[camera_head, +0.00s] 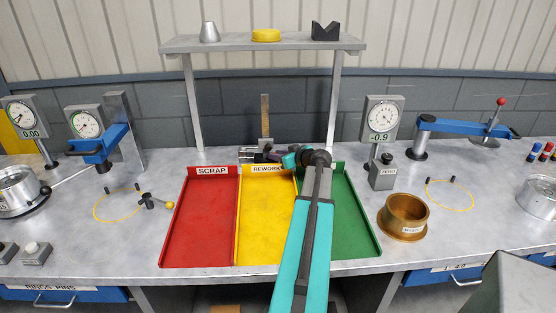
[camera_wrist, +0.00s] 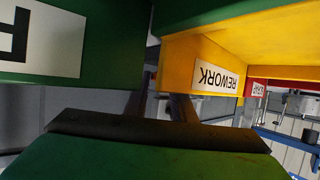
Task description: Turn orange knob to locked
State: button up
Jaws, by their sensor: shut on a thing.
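No knob that is clearly orange shows in either view. My gripper (camera_head: 264,155) is at the back edge of the yellow REWORK bin, by the foot of an upright brass-coloured scale (camera_head: 265,112). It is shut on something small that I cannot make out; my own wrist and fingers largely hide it. In the wrist view its two dark fingers (camera_wrist: 160,107) point past the bins, and the REWORK label (camera_wrist: 219,78) shows upside down close by. A small T-handle with a yellow-orange ball (camera_head: 170,205) lies at the left, away from my gripper.
The red SCRAP bin (camera_head: 203,225), yellow REWORK bin (camera_head: 263,225) and green bin (camera_head: 350,220) look empty. A shelf (camera_head: 225,45) stands over the back. A gauge stand (camera_head: 381,175) and a brass cup (camera_head: 404,214) stand to the right. Bench front-left has some free room.

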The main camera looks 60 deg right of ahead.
jog(key=shift+w+a+m+g+h+b, duration=0.1)
jog(key=shift+a+m+g+h+b, duration=0.1)
jog(key=shift+m+h+b, duration=0.4)
jog(key=shift+w+a+m+g+h+b, duration=0.1)
jog(key=shift+a+m+g+h+b, duration=0.1)
jog(key=shift+m+h+b, duration=0.35)
jog(key=shift+r+m+g+h+p, duration=0.1)
jog(key=shift+m+g+h+p, duration=0.25)
jog(key=shift+m+h, duration=0.25)
jog(key=shift+w+r+m+g+h+p, duration=0.1)
jog(key=shift+m+g+h+p, duration=0.25)
jog(key=shift+h+p, duration=0.15)
jog(key=m+g+h+p, duration=0.1)
jog(key=p, duration=0.3)
jog(key=m+p, duration=0.1)
jog(key=p, duration=0.2)
jog(key=shift+w+a+r+g+h+p, duration=0.1)
jog(key=shift+w+a+g+h+p, duration=0.1)
jog(key=shift+g+h+p, duration=0.2)
jog(key=shift+m+g+h+p, duration=0.25)
jog(key=shift+m+g+p, duration=0.2)
jog(key=shift+p, duration=1.1)
jog(key=o, duration=1)
jog(key=shift+f, duration=0.2)
